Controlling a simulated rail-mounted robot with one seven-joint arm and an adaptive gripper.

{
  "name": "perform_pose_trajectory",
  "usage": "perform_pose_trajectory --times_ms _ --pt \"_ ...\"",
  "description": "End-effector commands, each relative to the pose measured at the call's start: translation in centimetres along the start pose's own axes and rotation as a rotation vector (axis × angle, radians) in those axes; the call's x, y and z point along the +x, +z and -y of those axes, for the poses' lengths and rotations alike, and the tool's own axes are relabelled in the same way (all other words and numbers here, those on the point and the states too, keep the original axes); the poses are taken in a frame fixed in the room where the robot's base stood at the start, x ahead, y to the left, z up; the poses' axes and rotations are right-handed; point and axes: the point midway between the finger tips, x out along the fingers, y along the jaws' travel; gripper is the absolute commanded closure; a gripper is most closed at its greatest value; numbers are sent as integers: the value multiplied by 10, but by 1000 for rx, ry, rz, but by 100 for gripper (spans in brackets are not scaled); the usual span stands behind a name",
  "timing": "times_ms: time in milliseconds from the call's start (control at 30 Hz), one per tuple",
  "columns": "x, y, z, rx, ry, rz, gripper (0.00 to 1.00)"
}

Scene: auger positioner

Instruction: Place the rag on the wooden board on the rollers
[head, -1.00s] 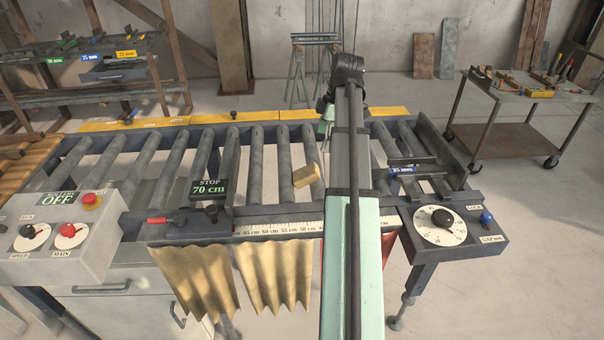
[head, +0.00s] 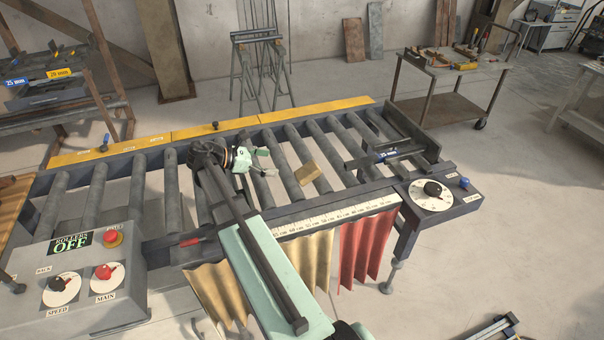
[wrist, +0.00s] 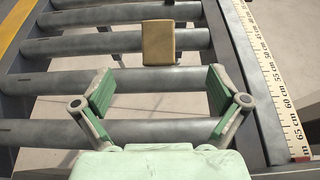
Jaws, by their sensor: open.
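A small tan wooden-looking block (head: 308,173) lies tilted on the rollers, the only board-like thing there; it also shows in the wrist view (wrist: 158,42). My gripper (head: 267,161) is left of the block, over the rollers. In the wrist view its green-padded fingers (wrist: 159,76) are apart and empty, with the block beyond the tips. Tan cloths (head: 313,260) and a red cloth (head: 366,246) hang in folds at the conveyor's front edge. I cannot tell which, if any, is the rag. My arm partly hides the tan cloths.
The rollers box (head: 75,275) reads OFF at front left. A scale (head: 335,214) runs along the front rail. A tool cart (head: 450,75) stands behind right.

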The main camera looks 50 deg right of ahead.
Motion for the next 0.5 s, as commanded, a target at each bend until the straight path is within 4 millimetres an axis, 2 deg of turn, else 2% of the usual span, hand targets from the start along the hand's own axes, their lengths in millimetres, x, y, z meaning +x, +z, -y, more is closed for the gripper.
perform_pose_trajectory --times_ms 300,500 --pt "64 -7 1 1 -4 -3 3" --pt "98 -5 0 1 -3 -3 3"
